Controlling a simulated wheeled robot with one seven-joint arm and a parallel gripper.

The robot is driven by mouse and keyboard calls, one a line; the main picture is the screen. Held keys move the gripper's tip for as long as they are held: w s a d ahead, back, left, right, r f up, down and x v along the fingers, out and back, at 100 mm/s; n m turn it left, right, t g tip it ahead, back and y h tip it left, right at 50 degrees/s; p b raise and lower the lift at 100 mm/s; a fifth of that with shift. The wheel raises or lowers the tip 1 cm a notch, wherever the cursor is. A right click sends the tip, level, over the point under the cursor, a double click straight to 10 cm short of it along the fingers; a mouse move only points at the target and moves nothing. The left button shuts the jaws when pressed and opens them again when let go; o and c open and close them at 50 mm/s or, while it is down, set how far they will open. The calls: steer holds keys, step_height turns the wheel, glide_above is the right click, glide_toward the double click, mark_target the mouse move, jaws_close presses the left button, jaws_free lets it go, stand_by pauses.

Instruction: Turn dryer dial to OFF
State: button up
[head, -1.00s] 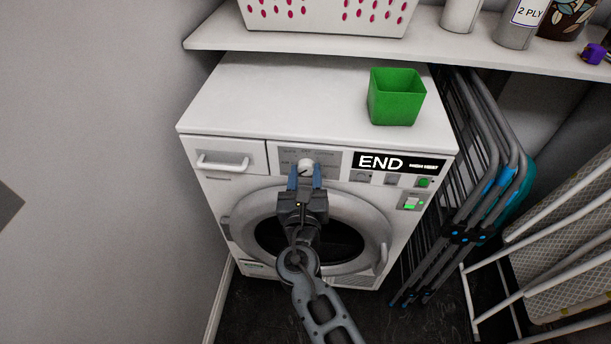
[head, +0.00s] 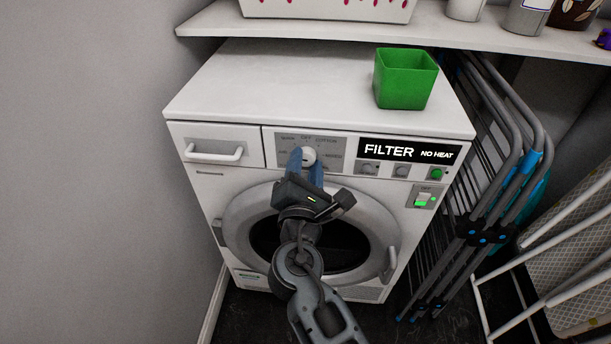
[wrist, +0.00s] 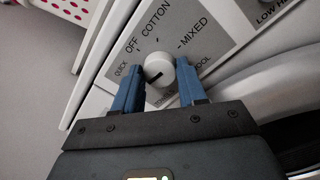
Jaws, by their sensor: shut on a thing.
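The white dryer dial (head: 309,155) sits on a grey panel of the white dryer (head: 250,95). In the wrist view the dial (wrist: 166,78) has a dark mark on its left side, pointing away from the OFF label, roughly toward the lower left; the exact setting is hard to read. QUICK, OFF, COTTON and MIXED labels show around it. My gripper (head: 307,166) is shut on the dial, one blue finger on each side, and is tilted. The dryer's display (head: 410,151) reads FILTER and NO HEAT.
A green square container (head: 405,80) stands on the dryer top. A white shelf (head: 330,33) with a basket and bottles runs above. A folded drying rack (head: 500,150) stands close on the right, a wall on the left. A switch (head: 423,199) glows green.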

steer(key=m+b, duration=0.4)
steer(key=m, duration=0.1)
steer(key=shift+f, duration=0.25)
steer(key=m+b, duration=0.3)
steer(key=m, duration=0.1)
steer(key=shift+h+b, duration=0.3)
steer(key=shift+b, duration=0.1)
steer(key=m+b, duration=0.4)
steer(key=shift+m+h, duration=0.3)
steer(key=shift+m+b, duration=1.3)
steer(key=shift+m, duration=0.6)
steer(key=shift+r, duration=0.1)
steer(key=o, duration=1)
steer(key=shift+o, duration=0.2)
steer(key=shift+a, duration=0.1)
